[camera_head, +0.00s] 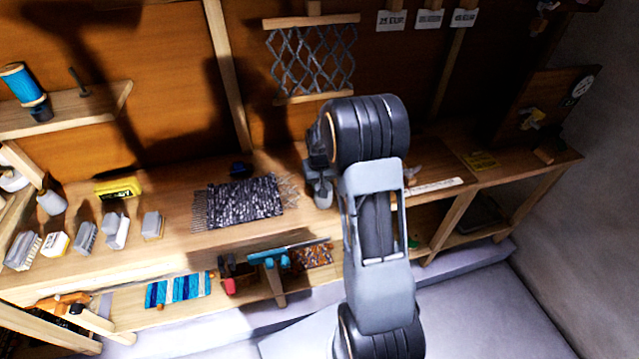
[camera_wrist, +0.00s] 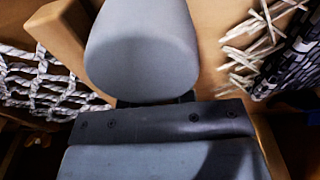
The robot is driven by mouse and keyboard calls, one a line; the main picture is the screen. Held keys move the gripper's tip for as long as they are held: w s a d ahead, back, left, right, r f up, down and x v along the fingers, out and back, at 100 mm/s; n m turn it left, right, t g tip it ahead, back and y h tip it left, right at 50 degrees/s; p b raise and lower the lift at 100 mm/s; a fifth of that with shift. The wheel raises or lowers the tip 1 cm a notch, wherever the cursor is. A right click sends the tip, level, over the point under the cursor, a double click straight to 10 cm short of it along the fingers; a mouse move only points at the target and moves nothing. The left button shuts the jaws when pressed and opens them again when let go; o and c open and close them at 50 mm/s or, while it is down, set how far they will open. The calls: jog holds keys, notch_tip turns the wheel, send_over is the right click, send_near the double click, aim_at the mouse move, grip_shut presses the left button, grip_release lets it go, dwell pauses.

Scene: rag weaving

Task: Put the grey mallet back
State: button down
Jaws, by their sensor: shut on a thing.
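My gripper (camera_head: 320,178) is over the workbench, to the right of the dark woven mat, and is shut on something. A small grey shape (camera_head: 322,196) shows just below it in the head view and looks like the grey mallet. My arm and wrist hide much of it. In the wrist view a large smooth grey rounded form (camera_wrist: 142,45) fills the top centre, beyond a dark bar with screws. I cannot tell whether that form is the mallet or part of my gripper. The mallet's handle cannot be made out.
The woven mat (camera_head: 240,203) lies left of my gripper, its fringe close by. A net on wooden bars (camera_head: 312,60) hangs on the wall behind. Several grey blocks and a yellow box (camera_head: 118,188) stand at the bench's left. A white strip (camera_head: 435,186) lies to the right.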

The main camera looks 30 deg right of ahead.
jog(key=c, duration=1)
grip_release()
jog(key=shift+f, duration=0.1)
jog(key=shift+o, duration=0.2)
notch_tip(320, 180, up, 11)
jog(key=s+a+r+n+t, duration=0.1)
jog(key=s+a+r, duration=0.1)
jog(key=s+a, duration=0.4)
jog(key=s+a+r+n+t, duration=0.1)
jog(key=s+a+r, duration=0.2)
jog(key=s, duration=1.1)
jog(key=a, duration=0.3)
jog(key=shift+r+t, duration=0.2)
jog(key=shift+t, duration=0.2)
